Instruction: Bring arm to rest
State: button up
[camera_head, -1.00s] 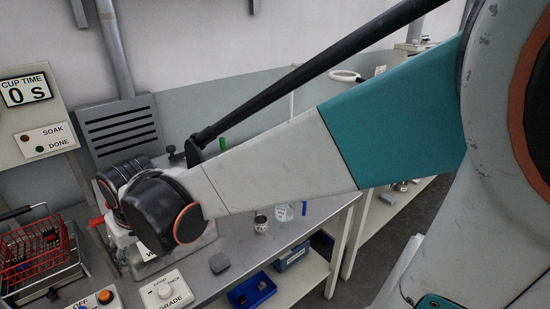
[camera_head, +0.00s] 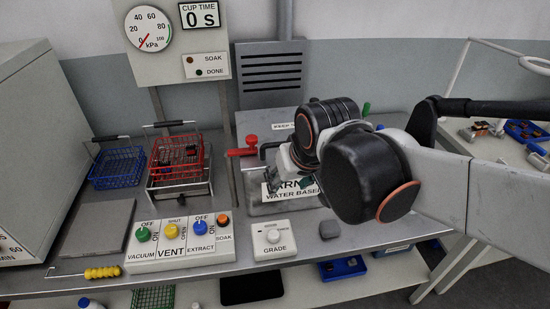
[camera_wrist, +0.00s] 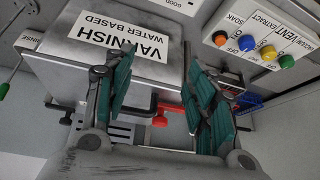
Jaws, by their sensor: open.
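My gripper (camera_wrist: 160,100) shows in the wrist view with its two teal-padded fingers spread apart and nothing between them. In the head view my arm reaches in from the right. The gripper is near the varnish tank (camera_head: 285,207), a grey box labelled "VARNISH WATER BASED". In the wrist view the tank (camera_wrist: 75,72) lies beyond the fingers, largely on the left. I cannot tell how far the fingers are from it.
A control panel (camera_head: 180,245) with coloured knobs and a grade box (camera_head: 286,239) stand along the front edge. A red basket (camera_head: 178,160) sits on a rack, with a blue basket (camera_head: 117,167) left of it. A red handle (camera_head: 243,152) sticks out beside the tank. A grey plate (camera_head: 91,228) lies flat.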

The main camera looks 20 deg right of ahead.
dwell(0.3)
jog(key=s+d+t, duration=0.1)
jog(key=s+d, duration=0.2)
jog(key=s, duration=0.4)
jog(key=shift+s+d+r+h, duration=0.2)
jog(key=shift+s+r+h, duration=0.1)
jog(key=shift+s, duration=0.05)
